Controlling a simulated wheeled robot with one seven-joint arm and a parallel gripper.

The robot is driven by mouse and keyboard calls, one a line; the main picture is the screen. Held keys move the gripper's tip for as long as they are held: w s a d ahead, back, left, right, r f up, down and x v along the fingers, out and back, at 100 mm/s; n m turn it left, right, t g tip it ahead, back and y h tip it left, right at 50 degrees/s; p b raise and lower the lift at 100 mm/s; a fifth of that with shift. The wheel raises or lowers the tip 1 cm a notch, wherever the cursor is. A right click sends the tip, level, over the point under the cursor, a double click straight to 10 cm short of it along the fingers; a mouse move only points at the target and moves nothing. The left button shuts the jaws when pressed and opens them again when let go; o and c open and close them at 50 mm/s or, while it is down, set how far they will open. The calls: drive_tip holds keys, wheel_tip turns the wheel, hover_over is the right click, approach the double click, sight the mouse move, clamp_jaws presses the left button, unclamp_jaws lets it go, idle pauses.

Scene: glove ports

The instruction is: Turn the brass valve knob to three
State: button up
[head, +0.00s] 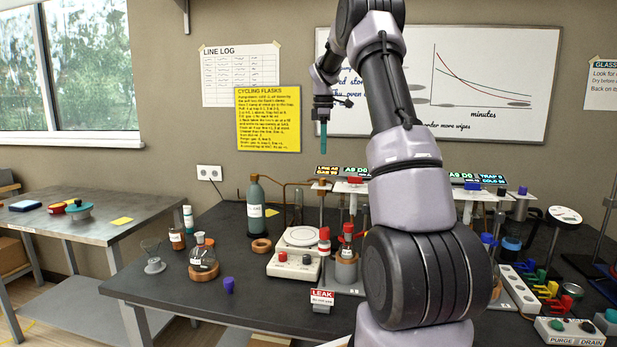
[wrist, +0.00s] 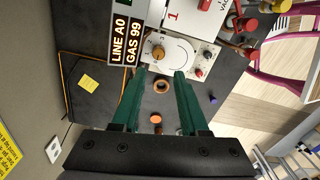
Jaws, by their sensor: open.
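A small round brass-coloured knob (wrist: 158,52) shows in the wrist view, just beyond my fingertips and overlapping the edge of a white round plate. I take it for the valve knob; its pointer and any numbers by it are too small to read. My gripper (wrist: 160,74) is open and empty, its two green fingers apart, with the knob ahead of the gap and not touched. In the head view my gripper (head: 323,149) hangs above the back of the bench, pointing down. I cannot pick out the knob in the head view, where my arm covers part of the rack.
A display sign (wrist: 126,42) reading LINE A0, GAS 99 stands close to my left finger. Below are a white hotplate (head: 293,264), a green bottle (head: 255,205), a cork ring (head: 262,246) and a flask (head: 201,255).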

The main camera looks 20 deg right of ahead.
sight(322, 182)
drive_tip(key=f, duration=1.1)
drive_tip(key=shift+w, duration=0.2)
clamp_jaws()
